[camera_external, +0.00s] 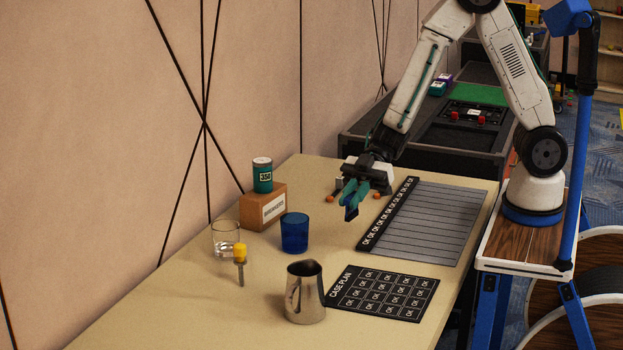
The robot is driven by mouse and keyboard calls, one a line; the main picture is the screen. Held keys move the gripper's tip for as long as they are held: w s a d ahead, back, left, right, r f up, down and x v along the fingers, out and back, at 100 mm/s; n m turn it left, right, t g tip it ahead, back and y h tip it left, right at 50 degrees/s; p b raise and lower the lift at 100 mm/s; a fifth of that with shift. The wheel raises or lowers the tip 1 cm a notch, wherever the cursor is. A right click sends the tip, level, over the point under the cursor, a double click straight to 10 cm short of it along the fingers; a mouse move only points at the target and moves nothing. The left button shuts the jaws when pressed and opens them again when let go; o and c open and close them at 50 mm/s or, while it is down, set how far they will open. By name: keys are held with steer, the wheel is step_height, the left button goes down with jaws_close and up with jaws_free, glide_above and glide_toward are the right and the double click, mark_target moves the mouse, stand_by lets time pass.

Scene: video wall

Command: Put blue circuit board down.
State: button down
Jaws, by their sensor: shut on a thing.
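My gripper (356,190) hangs above the beige table, left of the grey lined sheet. It is shut on a small blue thing (351,213), which looks like the blue circuit board. The blue thing points downward, and the fingers partly hide it. I cannot tell whether its lower edge touches the table.
The table (200,303) also bears a blue cup (295,233), clear glass (226,240), metal jug (305,294), yellow-topped tool (240,262) and a can (262,176) on a brown box (264,208). A black "CASE PLAN" sheet (384,293) and grey lined sheet (430,220) lie flat.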

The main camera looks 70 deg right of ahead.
steer(key=w+d+m+t+h, duration=0.2)
steer(key=w+d+m+t, duration=0.25)
steer(key=w+d, duration=2.2)
steer(key=w+d+m+t+h, duration=0.1)
steer(key=w+d, duration=0.2)
steer(key=d, duration=0.9)
steer(key=w+d+m+t+h, duration=0.1)
steer(key=w+d+m+t, duration=0.1)
steer(key=d, duration=1.1)
steer(key=shift+a+f, duration=0.2)
steer(key=shift+f, duration=7.4)
steer(key=shift+f, duration=0.1)
steer(key=c, duration=1.4)
jaws_free()
